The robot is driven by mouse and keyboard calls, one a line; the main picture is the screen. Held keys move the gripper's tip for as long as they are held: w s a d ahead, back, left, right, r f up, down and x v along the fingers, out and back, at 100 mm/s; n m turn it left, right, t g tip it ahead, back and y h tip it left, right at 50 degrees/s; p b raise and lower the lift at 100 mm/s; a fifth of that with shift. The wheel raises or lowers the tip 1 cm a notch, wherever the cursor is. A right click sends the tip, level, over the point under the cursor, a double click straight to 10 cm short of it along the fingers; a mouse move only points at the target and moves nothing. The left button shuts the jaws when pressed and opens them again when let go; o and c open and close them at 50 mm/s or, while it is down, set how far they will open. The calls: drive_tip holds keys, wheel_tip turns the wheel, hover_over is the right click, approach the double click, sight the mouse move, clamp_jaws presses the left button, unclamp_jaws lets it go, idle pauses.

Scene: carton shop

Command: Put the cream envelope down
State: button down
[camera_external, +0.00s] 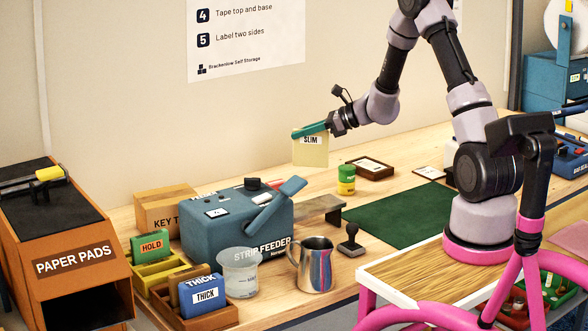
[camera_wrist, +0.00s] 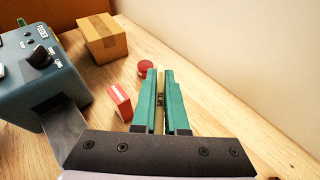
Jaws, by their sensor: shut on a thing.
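The cream envelope (camera_external: 311,152), with a "SLIM" label at its top, hangs upright from my gripper (camera_external: 310,130) in the external view. It is in the air above the wooden bench, near the wall. My gripper is shut on its upper edge with green fingers. In the wrist view my gripper (camera_wrist: 162,88) shows the envelope edge-on as a thin pale strip (camera_wrist: 160,92) between the fingers. Its lower part is hidden there.
The blue strip feeder (camera_external: 232,225) and a carton (camera_external: 166,208) stand on the left. A green-lidded can (camera_external: 346,180), a dark-framed tray (camera_external: 369,168) and a green mat (camera_external: 400,214) lie rightward. The wrist view shows a red box (camera_wrist: 119,101) and red round thing (camera_wrist: 146,68).

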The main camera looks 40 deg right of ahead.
wheel_tip(320, 180, down, 12)
idle(0.5)
drive_tip(key=c, duration=0.9)
unclamp_jaws()
drive_tip(key=shift+f, duration=0.1)
drive_tip(key=shift+c, duration=0.2)
